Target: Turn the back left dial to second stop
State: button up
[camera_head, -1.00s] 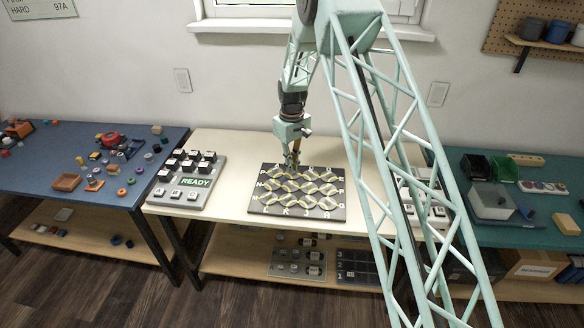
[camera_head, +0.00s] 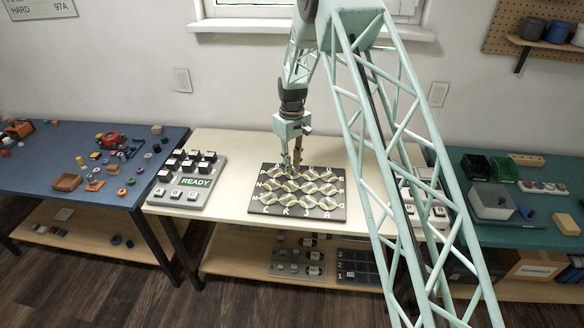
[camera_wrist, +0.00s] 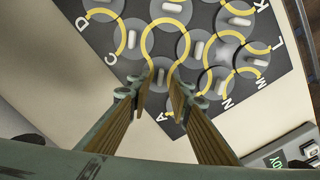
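A dark board (camera_head: 335,214) carries rows of round grey dials with pale bar handles, yellow arcs and letters along its edges. The back left dial (camera_head: 275,172) is partly hidden by my gripper in the head view. My gripper (camera_head: 292,170) points down over that corner. In the wrist view my gripper (camera_wrist: 160,90) is open, its two fingers on either side of the back left dial's pale handle (camera_wrist: 161,76). I cannot tell whether the fingers touch it. The edge letters A and N show nearby, and part of this dial is hidden by the fingers.
A panel reading READY (camera_head: 195,182) with several dark-and-white blocks stands left of the board. A partly hidden panel (camera_head: 437,215) lies to the right behind my arm. A blue table (camera_head: 40,178) and a green table (camera_head: 545,210) flank the cream table (camera_head: 228,146).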

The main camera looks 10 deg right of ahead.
notch_tip(320, 180, up, 11)
dwell(0.7)
jog(key=shift+r, duration=0.15)
jog(key=s+r+m+t, duration=0.2)
jog(key=s+r, duration=2.4)
jog(key=r, duration=0.5)
jog(key=s+r+m, duration=0.1)
jog(key=s+r, duration=0.2)
jog(key=s, duration=0.7)
jog(key=s+r+m, duration=0.1)
jog(key=s+r, duration=0.2)
jog(key=s, duration=0.6)
jog(key=s+f+m+t, duration=0.1)
jog(key=s+f+t, duration=0.1)
jog(key=s, duration=1.6)
jog(key=shift+s+d+f, duration=0.2)
jog(key=shift+s+f, duration=0.1)
jog(key=shift+f, duration=0.15)
